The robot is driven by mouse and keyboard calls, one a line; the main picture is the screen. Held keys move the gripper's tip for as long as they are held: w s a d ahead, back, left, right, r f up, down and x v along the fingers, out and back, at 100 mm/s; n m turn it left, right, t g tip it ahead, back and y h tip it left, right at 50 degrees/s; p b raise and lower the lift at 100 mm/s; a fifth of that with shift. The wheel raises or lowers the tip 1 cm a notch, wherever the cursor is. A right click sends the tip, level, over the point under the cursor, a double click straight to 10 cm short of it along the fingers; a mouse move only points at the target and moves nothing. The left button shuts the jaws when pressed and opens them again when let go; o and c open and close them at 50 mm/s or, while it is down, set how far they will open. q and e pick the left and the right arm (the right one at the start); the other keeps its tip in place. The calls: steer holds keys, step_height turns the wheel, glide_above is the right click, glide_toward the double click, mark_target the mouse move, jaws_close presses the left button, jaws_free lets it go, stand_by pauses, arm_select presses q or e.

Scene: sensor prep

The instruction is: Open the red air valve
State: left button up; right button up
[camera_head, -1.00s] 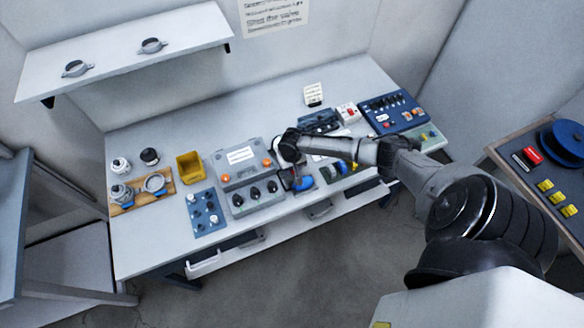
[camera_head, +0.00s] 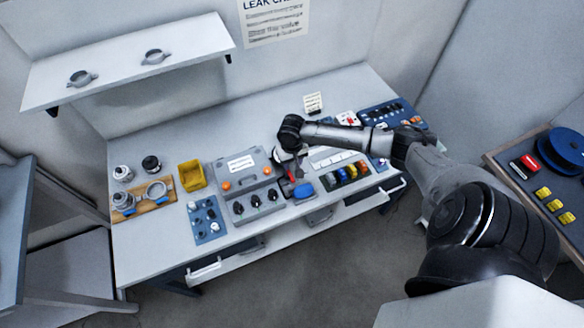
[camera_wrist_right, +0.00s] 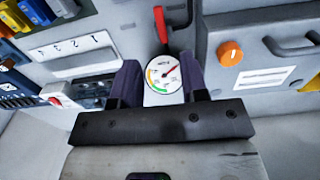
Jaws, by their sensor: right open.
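The red air valve handle (camera_wrist_right: 161,24) shows in the right wrist view as a narrow red lever, just beyond a round white pressure gauge (camera_wrist_right: 163,76). In the head view the red handle (camera_head: 291,176) is a small red strip below my right wrist. My right gripper (camera_wrist_right: 160,64) is open, with its two dark fingers on either side of the gauge in the picture and nothing held. The red handle lies ahead of the fingertips, apart from them. In the head view the right gripper (camera_head: 284,159) points down over the bench and is partly hidden by its own wrist. My left gripper is not in view.
A grey case with orange knobs (camera_head: 240,165) stands left of the valve. A yellow bin (camera_head: 192,175) stands farther left. The bench's back strip is mostly clear.

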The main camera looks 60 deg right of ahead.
step_height(320, 180, up, 3)
steer(key=shift+r, duration=0.2)
stand_by(0.7)
